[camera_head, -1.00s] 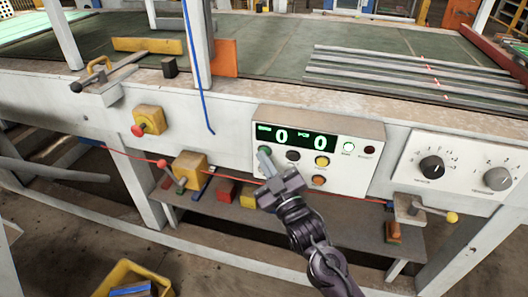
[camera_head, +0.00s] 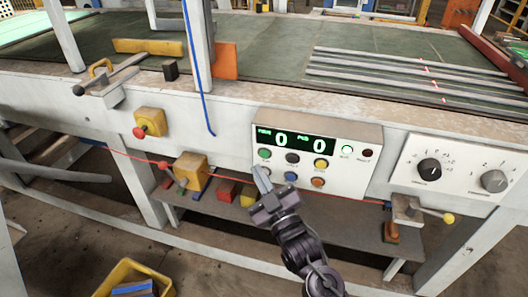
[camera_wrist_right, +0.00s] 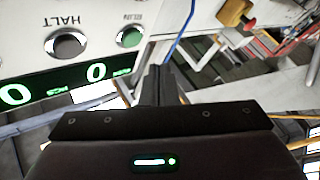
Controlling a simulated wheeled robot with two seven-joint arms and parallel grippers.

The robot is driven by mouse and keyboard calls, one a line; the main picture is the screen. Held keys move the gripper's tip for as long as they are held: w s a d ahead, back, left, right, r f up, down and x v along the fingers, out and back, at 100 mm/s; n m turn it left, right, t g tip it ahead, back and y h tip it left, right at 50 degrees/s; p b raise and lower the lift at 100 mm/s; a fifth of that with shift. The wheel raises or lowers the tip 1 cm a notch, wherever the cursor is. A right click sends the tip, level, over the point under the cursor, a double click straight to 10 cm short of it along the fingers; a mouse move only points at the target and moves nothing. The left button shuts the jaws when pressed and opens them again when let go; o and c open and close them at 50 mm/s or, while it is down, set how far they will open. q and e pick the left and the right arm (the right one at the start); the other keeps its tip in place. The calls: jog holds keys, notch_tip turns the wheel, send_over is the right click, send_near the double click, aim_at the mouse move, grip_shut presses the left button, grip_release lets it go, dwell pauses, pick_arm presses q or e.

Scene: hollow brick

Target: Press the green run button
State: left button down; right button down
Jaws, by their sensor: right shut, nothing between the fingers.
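The green run button (camera_head: 264,154) sits at the left of the white control panel (camera_head: 345,178), just under the display. My right gripper (camera_head: 261,172) is shut and empty. Its tips are just below the green button in the head view and look clear of it. In the right wrist view the closed fingers (camera_wrist_right: 160,75) point toward the panel edge near the button. My left gripper is not in view.
Yellow (camera_head: 321,163), blue (camera_head: 290,177) and orange (camera_head: 318,182) buttons are close by. A red knob on a yellow box (camera_head: 149,121) is to the left.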

jog(key=shift+s+a+p, duration=0.2)
jog(key=shift+s, duration=0.45)
jog(key=shift+s+a+p, duration=0.15)
jog(key=shift+s+a, duration=0.05)
jog(key=shift+s, duration=0.4)
jog(key=shift+f, duration=0.1)
